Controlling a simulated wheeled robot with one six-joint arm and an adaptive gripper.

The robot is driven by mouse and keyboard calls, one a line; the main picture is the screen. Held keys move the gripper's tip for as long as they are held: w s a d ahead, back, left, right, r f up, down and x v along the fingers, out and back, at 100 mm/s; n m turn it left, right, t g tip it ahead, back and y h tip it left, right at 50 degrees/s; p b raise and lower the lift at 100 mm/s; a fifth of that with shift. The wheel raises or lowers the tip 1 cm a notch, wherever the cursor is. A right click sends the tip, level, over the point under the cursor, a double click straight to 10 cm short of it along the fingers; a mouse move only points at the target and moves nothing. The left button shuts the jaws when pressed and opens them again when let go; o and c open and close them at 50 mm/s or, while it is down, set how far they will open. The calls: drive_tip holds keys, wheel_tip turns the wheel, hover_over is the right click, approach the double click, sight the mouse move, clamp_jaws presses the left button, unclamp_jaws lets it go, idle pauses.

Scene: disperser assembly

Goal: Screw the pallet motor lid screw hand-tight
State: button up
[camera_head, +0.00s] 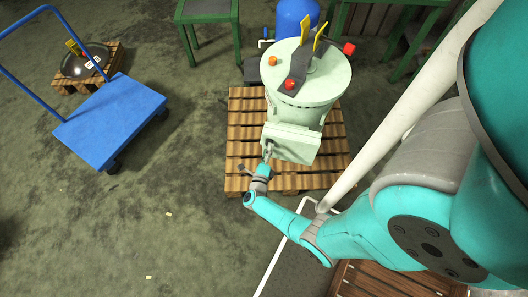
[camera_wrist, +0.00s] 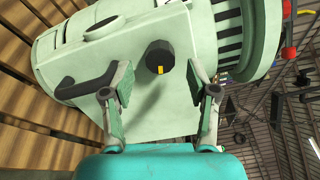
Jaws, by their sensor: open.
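The pallet motor lid screw looks like a black round knob with a yellow mark (camera_wrist: 159,57), set in the pale green motor lid (camera_wrist: 148,100). In the wrist view the knob stands a little beyond my gripper (camera_wrist: 160,85). The two fingers are apart on either side of its line, and nothing is held. In the head view my gripper (camera_head: 267,153) is at the near-left side of the pale green motor housing (camera_head: 291,142). The knob cannot be made out there. I cannot tell how deep the screw sits.
The pale green machine (camera_head: 318,82) stands on a wooden pallet (camera_head: 243,125). A blue trolley (camera_head: 110,118) and a smaller pallet (camera_head: 66,85) with a dark round lid are at left. Green tables (camera_head: 207,17) stand behind. The floor between trolley and pallet is clear.

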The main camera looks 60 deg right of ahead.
drive_tip(key=v, duration=1)
idle(0.6)
drive_tip(key=s+a+r+m+t+y, duration=0.3)
drive_tip(key=s+a+r+m+y, duration=0.2)
drive_tip(key=r+m, duration=0.7)
drive_tip(key=s+a+r+m+t+y, duration=0.3)
drive_tip(key=s+a+r+m+y, duration=0.3)
drive_tip(key=r+m, duration=0.6)
drive_tip(key=s+a+r+m+t+y, duration=0.4)
drive_tip(key=s+a+r+m+y, duration=0.2)
drive_tip(key=r+m, duration=0.6)
drive_tip(key=shift+s+a+r, duration=0.4)
drive_tip(key=shift+a+r, duration=0.1)
drive_tip(key=shift+a, duration=0.55)
